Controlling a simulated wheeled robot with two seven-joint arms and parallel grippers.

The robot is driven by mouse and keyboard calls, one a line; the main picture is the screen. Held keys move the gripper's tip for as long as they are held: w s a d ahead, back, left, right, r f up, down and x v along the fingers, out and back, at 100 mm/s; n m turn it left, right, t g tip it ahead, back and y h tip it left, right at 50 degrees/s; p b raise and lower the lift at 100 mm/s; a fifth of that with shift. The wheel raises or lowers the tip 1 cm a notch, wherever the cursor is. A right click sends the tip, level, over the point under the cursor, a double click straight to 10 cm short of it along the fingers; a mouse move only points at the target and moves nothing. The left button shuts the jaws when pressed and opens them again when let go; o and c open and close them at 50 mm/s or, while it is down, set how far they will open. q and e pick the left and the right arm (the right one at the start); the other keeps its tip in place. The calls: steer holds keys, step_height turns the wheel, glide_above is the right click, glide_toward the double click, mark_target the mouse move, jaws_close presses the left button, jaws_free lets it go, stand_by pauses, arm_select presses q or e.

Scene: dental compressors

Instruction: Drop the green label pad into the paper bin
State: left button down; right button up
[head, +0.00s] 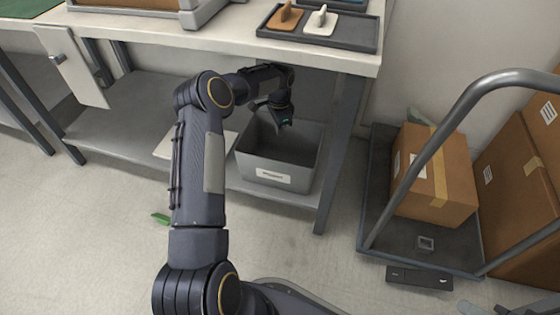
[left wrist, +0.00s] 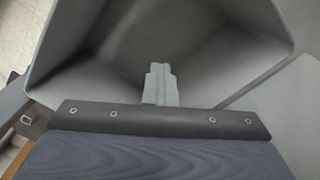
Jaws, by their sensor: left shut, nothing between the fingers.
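A small green piece (head: 160,218), which looks like the green label pad, lies on the floor left of my left arm. My arm may cover part of it. The paper bin is a grey open box (head: 275,176) with a white label, on the low shelf under the table. My left gripper (head: 284,121) is over the bin's opening, pointing down. In the left wrist view its fingers (left wrist: 160,85) are shut with nothing between them. The bin (left wrist: 262,25) shows behind them, and I see nothing in the visible part of its inside.
The table (head: 215,38) is above the bin, with its leg (head: 340,150) to the right. A dark tray (head: 350,32) holds two tools. A trolley (head: 375,210) with cartons stands at right. A grey part at the lower right edge may be my right gripper (head: 500,308).

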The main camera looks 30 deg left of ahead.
arm_select(q)
steer(key=shift+f, duration=0.7)
steer(key=c, duration=1.7)
jaws_free()
steer(key=shift+r, duration=0.15)
